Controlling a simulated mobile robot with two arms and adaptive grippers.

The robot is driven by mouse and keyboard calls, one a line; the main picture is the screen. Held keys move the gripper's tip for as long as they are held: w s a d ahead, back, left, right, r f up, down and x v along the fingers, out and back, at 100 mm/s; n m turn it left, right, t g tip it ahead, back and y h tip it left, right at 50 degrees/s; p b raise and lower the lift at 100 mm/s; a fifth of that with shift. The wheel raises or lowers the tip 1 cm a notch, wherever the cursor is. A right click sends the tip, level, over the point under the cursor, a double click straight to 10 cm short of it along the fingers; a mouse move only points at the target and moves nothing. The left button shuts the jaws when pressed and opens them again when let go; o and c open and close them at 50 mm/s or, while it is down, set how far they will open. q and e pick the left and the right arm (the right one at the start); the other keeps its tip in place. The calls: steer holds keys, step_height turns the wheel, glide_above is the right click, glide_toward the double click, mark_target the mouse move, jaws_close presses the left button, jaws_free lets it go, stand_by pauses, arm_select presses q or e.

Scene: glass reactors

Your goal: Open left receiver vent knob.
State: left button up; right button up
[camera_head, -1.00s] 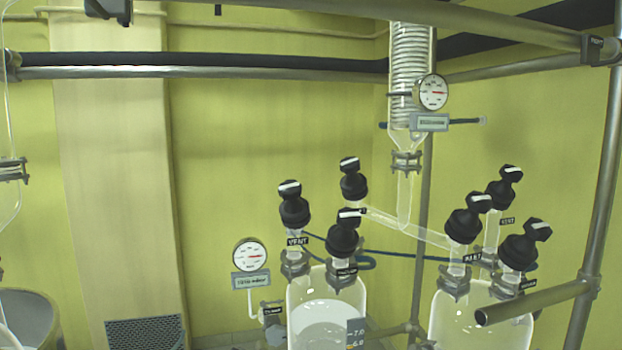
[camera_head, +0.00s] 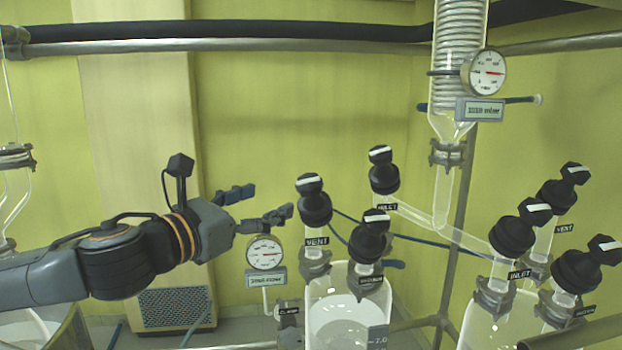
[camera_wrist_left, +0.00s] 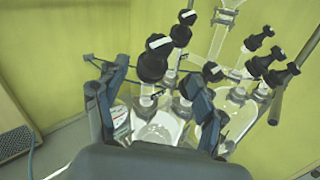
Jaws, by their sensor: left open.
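The left receiver (camera_head: 340,308) is a glass vessel with pale contents in the lower middle of the head view. Its vent knob (camera_head: 312,200) is black with a white bar on top, above a VENT label (camera_head: 317,241). My left gripper (camera_head: 262,204) is open and empty, left of the vent knob and apart from it, with its fingers pointing right. In the left wrist view the vent knob (camera_wrist_left: 154,62) shows ahead, between and beyond the open fingers (camera_wrist_left: 155,98). My right gripper is not in view.
The left receiver's INLET knob (camera_head: 383,172) and another black knob (camera_head: 370,238) stand close to the vent knob. A pressure gauge (camera_head: 265,252) is below my left gripper. The right receiver (camera_head: 490,318) carries similar knobs. A metal pipe (camera_head: 575,332) crosses the lower right.

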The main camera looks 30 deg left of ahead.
mark_target(304, 187)
arm_select(q)
steer(key=w+p, duration=0.2)
steer(key=w, duration=0.2)
steer(key=w+d+p, duration=0.1)
steer(key=w+p, duration=0.1)
steer(key=w, duration=0.2)
steer(key=w+d+p, duration=0.1)
steer(key=w+p, duration=0.1)
steer(key=w, duration=0.2)
steer(key=shift+p, duration=0.3)
steer(key=shift+w+f, duration=0.1)
steer(key=shift+w, duration=0.25)
steer(key=c, duration=1.2)
steer(key=shift+o, duration=0.2)
steer(key=shift+n+y, duration=0.5)
